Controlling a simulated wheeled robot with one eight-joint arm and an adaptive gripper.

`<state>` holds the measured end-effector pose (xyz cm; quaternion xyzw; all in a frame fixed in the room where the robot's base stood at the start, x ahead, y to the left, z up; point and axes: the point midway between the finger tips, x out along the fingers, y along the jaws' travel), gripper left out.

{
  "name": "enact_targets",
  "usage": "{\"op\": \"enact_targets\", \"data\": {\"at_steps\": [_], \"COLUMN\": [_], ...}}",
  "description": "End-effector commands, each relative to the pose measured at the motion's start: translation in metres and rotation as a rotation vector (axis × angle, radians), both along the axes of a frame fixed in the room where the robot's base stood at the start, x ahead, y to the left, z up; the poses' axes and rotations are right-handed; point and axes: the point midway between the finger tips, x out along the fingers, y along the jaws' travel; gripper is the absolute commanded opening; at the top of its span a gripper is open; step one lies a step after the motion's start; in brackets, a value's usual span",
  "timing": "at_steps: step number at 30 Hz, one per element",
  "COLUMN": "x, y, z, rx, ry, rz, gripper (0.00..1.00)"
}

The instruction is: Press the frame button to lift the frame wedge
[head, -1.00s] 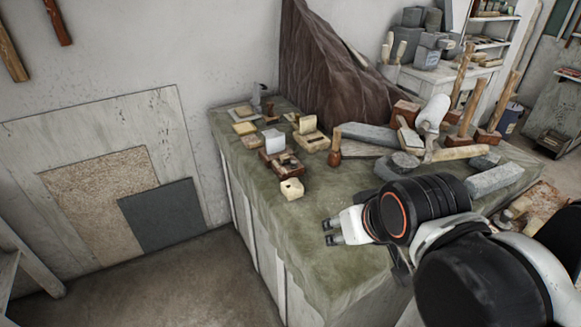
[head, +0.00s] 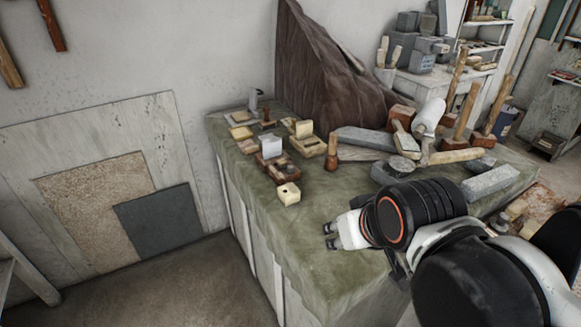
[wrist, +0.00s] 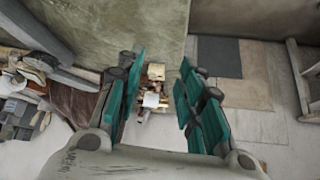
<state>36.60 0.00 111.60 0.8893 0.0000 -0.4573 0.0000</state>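A group of small wooden and brass-coloured devices stands on the cloth-covered table. It includes a brown box with an upright white plate (head: 271,148), a yellowish box with a raised piece (head: 305,130) and a pale cube-like block (head: 289,193) nearest me. I cannot tell which parts are the frame button and the frame wedge; they are too small. My gripper (head: 330,236) is over the front part of the table, to the right of and nearer than the pale block. In the wrist view my gripper (wrist: 160,68) is open and empty, its teal-padded fingers apart, with the devices visible between and beyond them.
The green cloth table (head: 310,240) is bare around my gripper. A dark draped form (head: 320,75) stands at the back. Boards (head: 160,220) lean on the left wall.

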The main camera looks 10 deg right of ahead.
Motion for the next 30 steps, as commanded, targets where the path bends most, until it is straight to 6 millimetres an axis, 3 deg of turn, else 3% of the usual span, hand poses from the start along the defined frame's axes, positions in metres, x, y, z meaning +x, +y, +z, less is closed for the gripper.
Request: {"op": "enact_targets", "data": {"at_steps": [1,3,30], "x": [0.0000,0.0000,0.0000], "y": [0.0000,0.0000,0.0000], "z": [0.0000,0.0000,0.0000], "rx": [0.000,0.000,0.000], "ry": [0.000,0.000,0.000], "rz": [0.000,0.000,0.000], "gripper": [0.15,0.00,0.00]}}
